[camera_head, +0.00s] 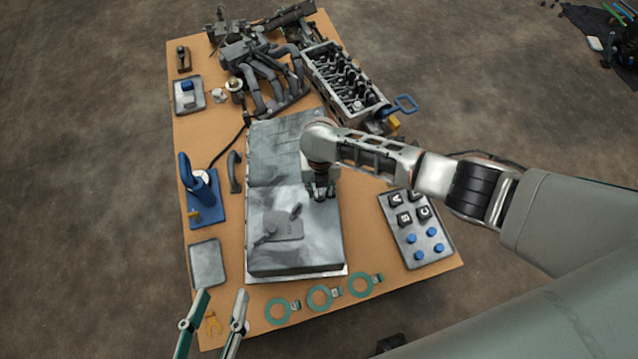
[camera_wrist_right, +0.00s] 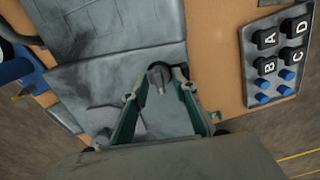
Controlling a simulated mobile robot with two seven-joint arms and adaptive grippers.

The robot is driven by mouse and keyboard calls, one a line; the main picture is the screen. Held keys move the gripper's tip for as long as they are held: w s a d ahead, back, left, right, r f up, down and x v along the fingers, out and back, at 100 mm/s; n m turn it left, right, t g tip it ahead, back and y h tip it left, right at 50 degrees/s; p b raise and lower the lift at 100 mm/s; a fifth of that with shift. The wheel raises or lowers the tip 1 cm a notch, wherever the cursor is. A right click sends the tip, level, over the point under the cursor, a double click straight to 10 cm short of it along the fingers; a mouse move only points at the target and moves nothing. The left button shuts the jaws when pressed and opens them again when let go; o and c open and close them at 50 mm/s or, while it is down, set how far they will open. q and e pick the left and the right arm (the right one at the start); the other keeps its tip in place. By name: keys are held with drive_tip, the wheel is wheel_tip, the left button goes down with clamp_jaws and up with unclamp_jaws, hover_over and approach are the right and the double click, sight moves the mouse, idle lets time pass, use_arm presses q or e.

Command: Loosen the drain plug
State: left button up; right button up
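The large grey metal pan (camera_head: 265,155) lies in the middle of the table; it also fills the middle of the right wrist view (camera_wrist_right: 95,85). My right gripper (camera_head: 320,195) reaches down over its right side. In the right wrist view the right gripper's green-edged fingers (camera_wrist_right: 161,74) stand apart on either side of a small dark, rounded piece with a pale stem (camera_wrist_right: 158,77), which looks like the drain plug. I cannot tell whether they touch it. In the head view the gripper hides this piece. My left gripper (camera_head: 215,304) is open and empty at the table's front left.
A panel with lettered black blocks and blue knobs (camera_head: 416,228) lies right of the pan. Green rings (camera_head: 319,297) lie in front. A blue stand (camera_head: 203,195) and a flat grey tray (camera_head: 207,264) are left. A cylinder head (camera_head: 341,82) and manifold (camera_head: 262,75) crowd the back.

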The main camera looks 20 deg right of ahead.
drive_tip(key=shift+r, duration=0.1)
clamp_jaws()
